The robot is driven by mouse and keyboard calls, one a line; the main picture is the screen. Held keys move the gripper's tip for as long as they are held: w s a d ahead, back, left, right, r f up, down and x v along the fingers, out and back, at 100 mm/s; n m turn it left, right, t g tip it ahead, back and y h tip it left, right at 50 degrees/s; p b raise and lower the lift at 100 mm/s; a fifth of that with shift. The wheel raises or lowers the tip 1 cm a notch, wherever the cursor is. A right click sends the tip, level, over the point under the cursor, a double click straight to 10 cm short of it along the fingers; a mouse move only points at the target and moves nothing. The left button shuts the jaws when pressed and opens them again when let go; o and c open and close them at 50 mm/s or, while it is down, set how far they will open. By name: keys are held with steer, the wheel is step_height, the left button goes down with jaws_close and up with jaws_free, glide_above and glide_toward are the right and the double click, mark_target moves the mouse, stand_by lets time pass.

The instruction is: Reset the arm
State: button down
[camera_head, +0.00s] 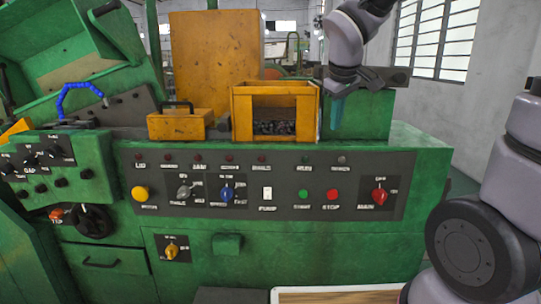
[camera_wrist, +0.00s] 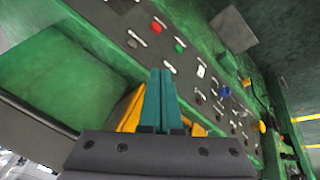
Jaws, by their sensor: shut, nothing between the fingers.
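My gripper (camera_head: 337,112) hangs beside the right side of the yellow bin in the head view, with its teal fingers pointing down. In the wrist view the two teal fingers of my gripper (camera_wrist: 162,75) lie together, shut with nothing between them. My arm comes in from the right and reaches up and over to the wrist at the top. The fingers are above the control panel (camera_head: 270,185) of the green machine; I cannot tell whether they touch the machine top.
The yellow bin (camera_head: 238,112) holds dark small parts and stands close left of my gripper. A yellow box with a handle (camera_head: 178,125) is further left. The panel has buttons and knobs, including a red knob (camera_head: 379,196). A framed board (camera_head: 335,296) lies below.

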steer(key=s+d+r+m+t+y, duration=0.1)
steer(key=s+d+r+m, duration=0.2)
steer(key=s+d+m, duration=0.1)
steer(key=s+d+r+m+t+y, duration=0.1)
steer(key=s+d+r+m, duration=0.3)
steer(key=s+m, duration=0.3)
steer(key=s, duration=0.2)
steer(key=shift+s+d+y, duration=0.15)
steer(key=shift+s+y, duration=0.15)
steer(key=shift+y, duration=0.1)
